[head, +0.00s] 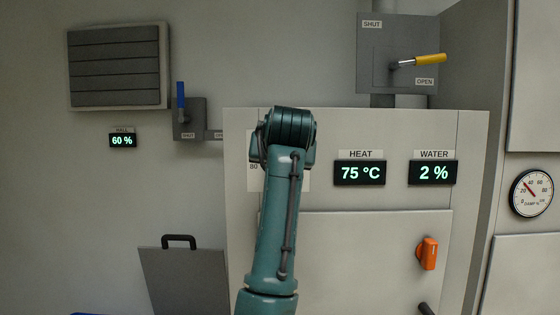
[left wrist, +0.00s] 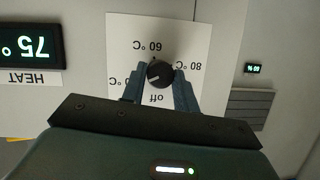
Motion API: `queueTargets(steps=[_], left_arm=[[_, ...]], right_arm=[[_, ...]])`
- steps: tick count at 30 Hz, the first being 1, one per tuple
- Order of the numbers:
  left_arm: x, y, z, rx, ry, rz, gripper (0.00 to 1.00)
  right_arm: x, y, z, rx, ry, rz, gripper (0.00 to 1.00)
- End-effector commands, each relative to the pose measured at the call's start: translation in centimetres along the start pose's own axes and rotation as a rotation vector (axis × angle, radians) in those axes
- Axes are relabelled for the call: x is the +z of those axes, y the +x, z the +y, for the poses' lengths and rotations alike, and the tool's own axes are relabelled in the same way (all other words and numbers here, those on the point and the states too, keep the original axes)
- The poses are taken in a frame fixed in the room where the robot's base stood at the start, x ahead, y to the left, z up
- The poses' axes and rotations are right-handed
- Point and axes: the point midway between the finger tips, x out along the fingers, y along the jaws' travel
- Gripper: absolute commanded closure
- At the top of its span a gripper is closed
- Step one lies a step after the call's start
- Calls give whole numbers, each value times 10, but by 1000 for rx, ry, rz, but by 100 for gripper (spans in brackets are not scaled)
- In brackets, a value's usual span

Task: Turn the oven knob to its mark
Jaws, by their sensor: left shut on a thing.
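The black oven knob (left wrist: 160,72) sits on a white dial plate (left wrist: 125,32) in the left wrist view, which is upside down. The plate has "60 °C", "80 °C" and "off" labels and one partly covered label. My left gripper (left wrist: 160,85) is shut on the knob, one finger on each side. I cannot tell clearly where the knob's pointer stands. In the head view my left arm covers the knob and most of the dial plate (head: 254,150); the gripper itself is hidden there. My right gripper is not in view.
The HEAT display (head: 360,173) reads 75 °C and the WATER display (head: 433,172) 2 %. An orange handle (head: 428,254) is on the door below. A yellow lever (head: 430,60) and a blue lever (head: 181,97) are on the wall. A HALL display (head: 123,141) reads 60 %.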

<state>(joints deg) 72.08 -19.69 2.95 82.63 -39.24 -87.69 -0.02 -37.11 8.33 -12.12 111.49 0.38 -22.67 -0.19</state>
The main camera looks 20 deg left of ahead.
Motion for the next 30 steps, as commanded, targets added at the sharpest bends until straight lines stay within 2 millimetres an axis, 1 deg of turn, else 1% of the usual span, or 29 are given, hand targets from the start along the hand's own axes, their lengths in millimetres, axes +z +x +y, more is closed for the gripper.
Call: queueTargets(steps=[1, 21, 30], left_arm=[[2, 1, 0, 20, -45, -8, 93], [4, 2, -4, 261, -630, -28, 93], [5, 3, -6, 355, -859, -35, 93]], right_arm=[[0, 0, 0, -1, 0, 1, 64], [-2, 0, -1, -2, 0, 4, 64], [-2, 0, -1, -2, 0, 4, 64]])
